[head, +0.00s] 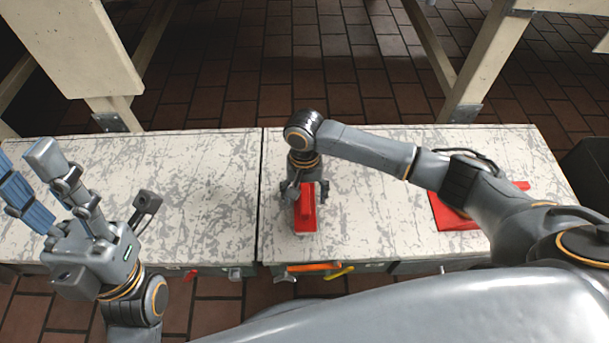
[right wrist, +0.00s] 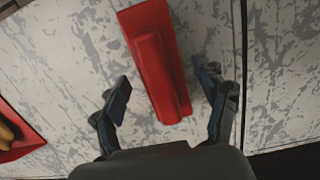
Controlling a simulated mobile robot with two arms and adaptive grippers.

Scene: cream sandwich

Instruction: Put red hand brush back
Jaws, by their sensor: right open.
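The red hand brush (head: 305,220) lies on the light, grey-mottled bench top, right of the seam between its two sections. In the right wrist view the brush (right wrist: 150,52) points away from the gripper, with its raised red handle on top. My right gripper (head: 305,190) is above the brush, pointing down. Its open fingers (right wrist: 165,84) stand on either side of the brush's near end, with gaps visible on both sides. My left gripper (head: 45,185) is raised at the left, away from the brush, with its fingers apart and nothing visible between them.
A red tray (head: 453,218) lies at the right, partly hidden by my right arm; it also shows in the right wrist view (right wrist: 30,141). Orange and yellow handles (head: 314,267) show below the bench's front edge. The left bench section (head: 200,190) is largely clear.

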